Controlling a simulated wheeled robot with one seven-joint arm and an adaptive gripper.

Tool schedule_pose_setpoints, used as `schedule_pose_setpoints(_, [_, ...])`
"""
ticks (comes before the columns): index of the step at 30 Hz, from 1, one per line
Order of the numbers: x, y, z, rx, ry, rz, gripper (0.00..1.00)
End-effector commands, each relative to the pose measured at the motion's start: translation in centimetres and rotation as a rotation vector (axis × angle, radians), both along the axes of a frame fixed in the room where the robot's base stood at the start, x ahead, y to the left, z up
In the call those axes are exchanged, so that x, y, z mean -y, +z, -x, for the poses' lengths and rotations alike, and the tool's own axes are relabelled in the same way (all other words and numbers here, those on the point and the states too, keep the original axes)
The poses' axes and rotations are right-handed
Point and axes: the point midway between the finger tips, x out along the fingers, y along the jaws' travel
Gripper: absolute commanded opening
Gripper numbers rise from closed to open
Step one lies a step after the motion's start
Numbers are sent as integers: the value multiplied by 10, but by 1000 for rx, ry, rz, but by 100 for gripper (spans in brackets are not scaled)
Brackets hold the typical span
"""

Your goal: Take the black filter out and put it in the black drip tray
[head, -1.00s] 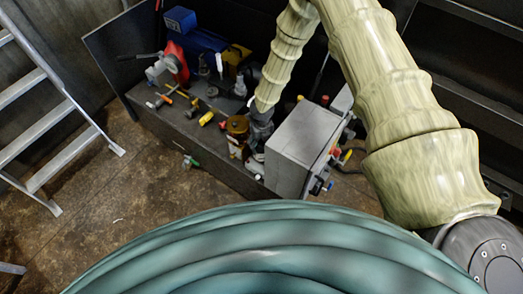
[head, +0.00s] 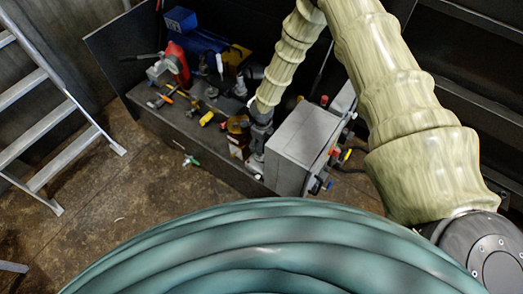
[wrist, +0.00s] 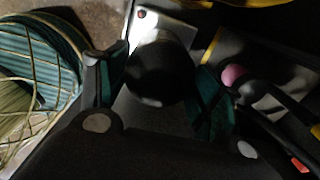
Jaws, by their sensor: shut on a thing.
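In the wrist view, a black filter (wrist: 160,70), round and dark, sits between the two fingers of my gripper (wrist: 155,82). The fingers with dark green pads are shut on its sides. In the head view, my gripper (head: 259,135) is small and dark, low over the bench beside the grey box. The filter cannot be made out there. I cannot pick out the black drip tray for certain in either view.
A grey box (head: 300,147) stands right of my gripper, and an amber and brass part (head: 238,125) stands left of it. Tools and a red and blue machine (head: 195,45) crowd the dark bench (head: 150,108). A metal ladder (head: 65,100) leans at the left.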

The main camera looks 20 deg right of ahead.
Motion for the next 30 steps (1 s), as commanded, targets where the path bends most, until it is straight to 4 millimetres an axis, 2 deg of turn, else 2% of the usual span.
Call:
schedule_pose_setpoints(6, [1, -1, 1, -2, 162, 2, 37])
schedule_pose_setpoints(15, [1, -1, 1, -2, 189, 2, 37])
schedule_pose_setpoints(16, [1, -1, 1, -2, 189, 2, 69])
schedule_pose_setpoints(19, [1, -1, 1, -1, 189, 1, 87])
schedule_pose_setpoints(20, [1, -1, 1, -1, 189, 1, 91])
schedule_pose_setpoints(28, [0, 0, 0, -1, 189, 1, 91])
schedule_pose_setpoints(30, [0, -1, 0, -1, 189, 1, 87])
